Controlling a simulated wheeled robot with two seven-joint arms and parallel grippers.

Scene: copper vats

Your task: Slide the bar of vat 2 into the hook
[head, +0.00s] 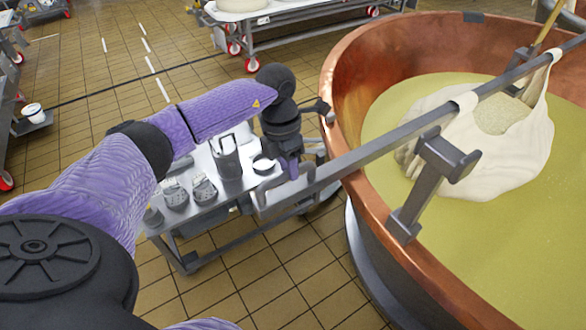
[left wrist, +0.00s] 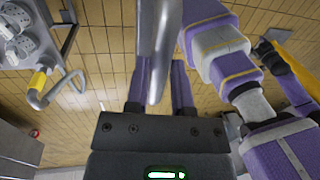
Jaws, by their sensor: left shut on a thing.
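The long grey bar (head: 385,137) runs slantwise over the copper vat (head: 345,85), from outside its left rim to the upper right. A white cloth with curd (head: 520,140) hangs from it over yellow liquid. My left gripper (head: 290,178) is shut on the bar's near end, outside the rim. In the left wrist view the bar (left wrist: 158,45) passes between the fingers. A dark grey bracket, seemingly the hook (head: 430,180), stands on the near rim, just below the bar in the picture. I cannot tell whether they touch. My right gripper is not recognisable in either view.
A steel trolley (head: 205,225) with several containers stands under my left gripper, beside the vat. A small dark fitting (head: 320,108) sits at the vat's left rim. Another wheeled table (head: 290,18) is at the back. The tiled floor at the left is mostly free.

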